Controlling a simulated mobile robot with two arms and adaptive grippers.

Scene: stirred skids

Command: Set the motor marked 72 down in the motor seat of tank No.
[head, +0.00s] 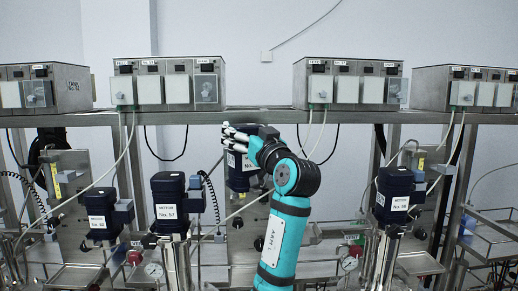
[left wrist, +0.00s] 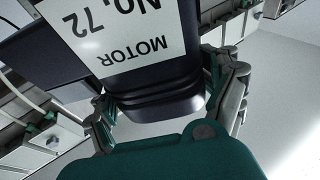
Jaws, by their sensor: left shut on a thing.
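The motor marked No. 72 (head: 240,183) is dark blue with a white label. It hangs upright in the middle of the head view, in front of the rack. My left gripper (head: 240,138) is shut on it near its top. In the left wrist view the motor (left wrist: 155,75) fills the space between the two fingers (left wrist: 168,103), its label upside down. An empty motor seat cannot be made out in the head view; my arm and the held motor cover part of the middle of the rack. My right gripper is not in view.
Other motors stand on tanks: one at far left (head: 101,222), one marked No. 57 (head: 169,207), and one at right (head: 394,199). Control boxes (head: 178,66) line the shelf (head: 250,118) above. Hoses, cables and gauges (head: 154,269) hang between the tanks.

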